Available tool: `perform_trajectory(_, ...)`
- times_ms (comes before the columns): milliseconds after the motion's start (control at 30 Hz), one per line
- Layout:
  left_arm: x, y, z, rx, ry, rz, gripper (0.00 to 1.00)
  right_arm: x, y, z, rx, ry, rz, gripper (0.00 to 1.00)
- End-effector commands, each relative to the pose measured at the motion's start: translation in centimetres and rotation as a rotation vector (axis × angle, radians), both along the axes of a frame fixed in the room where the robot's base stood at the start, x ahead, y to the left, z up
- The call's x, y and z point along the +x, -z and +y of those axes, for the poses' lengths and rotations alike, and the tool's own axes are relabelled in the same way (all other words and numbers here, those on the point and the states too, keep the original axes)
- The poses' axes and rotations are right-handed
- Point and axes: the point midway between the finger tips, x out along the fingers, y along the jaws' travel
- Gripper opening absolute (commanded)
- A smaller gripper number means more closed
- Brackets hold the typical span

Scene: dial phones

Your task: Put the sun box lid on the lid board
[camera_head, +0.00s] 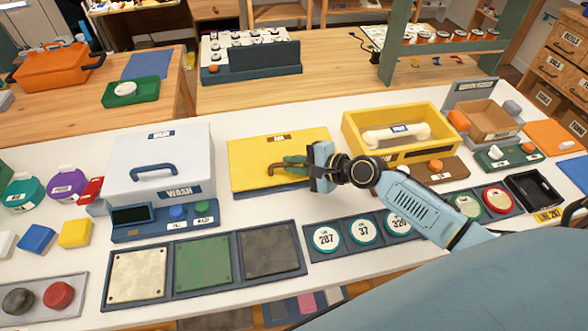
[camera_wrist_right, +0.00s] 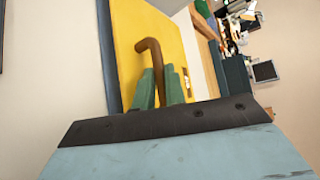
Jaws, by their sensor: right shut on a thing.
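The sun box lid (camera_head: 255,152) is a flat yellow panel with a small label at its back edge and a brown handle (camera_head: 277,169). It lies over a dark blue board (camera_head: 262,190), whose edge shows along the front; I cannot tell if it rests fully on it. My right gripper (camera_head: 292,163) is shut on the brown handle. In the right wrist view, the green fingers (camera_wrist_right: 160,88) are around the handle (camera_wrist_right: 148,46), with the yellow lid (camera_wrist_right: 125,30) behind. The yellow sun box (camera_head: 362,134) stands open to the right, with a white handset inside. My left gripper is out of view.
The white wash box (camera_head: 180,155) stands close on the left of the lid. Square plates (camera_head: 204,262) and round numbered dials (camera_head: 363,231) lie in front. A brown panel with an orange button (camera_head: 436,165) is in front of the sun box.

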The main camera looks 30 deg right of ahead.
Motion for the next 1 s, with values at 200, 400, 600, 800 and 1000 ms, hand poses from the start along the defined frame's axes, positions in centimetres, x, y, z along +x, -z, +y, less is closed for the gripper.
perform_trajectory(200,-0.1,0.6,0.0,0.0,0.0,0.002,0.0,0.1,1.1,0.0,0.002,0.0,-0.003,0.0)
perform_trajectory(400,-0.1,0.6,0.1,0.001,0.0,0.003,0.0,0.0,1.2,0.0,0.0,0.0,0.001,0.29)
perform_trajectory(600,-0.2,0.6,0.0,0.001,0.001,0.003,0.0,-0.1,1.2,0.0,0.0,0.0,0.002,0.34)
perform_trajectory(800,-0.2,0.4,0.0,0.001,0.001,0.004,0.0,-0.7,1.0,-0.4,-0.002,-0.001,0.005,0.34)
perform_trajectory(1000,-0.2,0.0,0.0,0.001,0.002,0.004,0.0,-3.3,-0.3,-2.2,-0.004,-0.001,0.005,0.34)
